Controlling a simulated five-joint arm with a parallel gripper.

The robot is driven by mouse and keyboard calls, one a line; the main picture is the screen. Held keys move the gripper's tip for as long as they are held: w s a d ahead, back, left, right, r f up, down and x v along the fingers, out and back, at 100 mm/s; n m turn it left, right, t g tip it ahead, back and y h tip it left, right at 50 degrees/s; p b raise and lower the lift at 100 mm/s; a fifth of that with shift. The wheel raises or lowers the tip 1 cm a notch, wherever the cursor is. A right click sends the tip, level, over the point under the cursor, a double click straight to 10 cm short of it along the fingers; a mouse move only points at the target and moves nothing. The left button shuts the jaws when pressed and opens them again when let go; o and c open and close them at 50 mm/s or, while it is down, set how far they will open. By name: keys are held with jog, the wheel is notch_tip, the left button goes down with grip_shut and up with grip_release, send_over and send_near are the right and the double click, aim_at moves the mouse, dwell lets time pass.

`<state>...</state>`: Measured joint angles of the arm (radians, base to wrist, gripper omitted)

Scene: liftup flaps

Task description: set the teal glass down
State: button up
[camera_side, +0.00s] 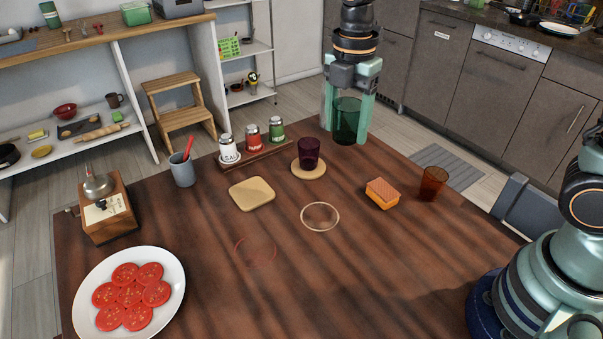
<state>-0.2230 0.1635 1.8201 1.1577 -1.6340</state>
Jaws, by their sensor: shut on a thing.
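The teal glass (346,128) is dark green-teal, see-through and upright. My gripper (347,113) comes straight down from above and is shut on it, one finger on each side. The glass is at the far edge of the wooden table (330,272). I cannot tell whether its base touches the table or hangs just above it.
A purple glass (308,150) stands on a round coaster (309,171) left of my gripper. A sponge (382,193) and an amber glass (432,183) are at the right. A square board (252,194), a pale ring (320,216) and a red ring (256,252) lie mid-table. The front middle is clear.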

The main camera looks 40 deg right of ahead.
jog(key=s+d+m, duration=0.2)
jog(key=d+m, duration=0.2)
jog(key=m, duration=0.4)
jog(key=n, duration=1.1)
send_over(323, 216)
jog(key=d, duration=0.2)
jog(key=shift+s+a, duration=0.15)
jog(key=shift+a, duration=0.1)
jog(key=n, duration=0.1)
jog(key=a+n, duration=0.1)
jog(key=n, duration=0.1)
jog(key=shift+w+a+r+n, duration=0.2)
jog(key=shift+w+a+n, duration=0.05)
jog(key=shift+n, duration=0.15)
notch_tip(323, 216, down, 20)
jog(key=shift+r, duration=0.15)
jog(key=shift+f, duration=0.2)
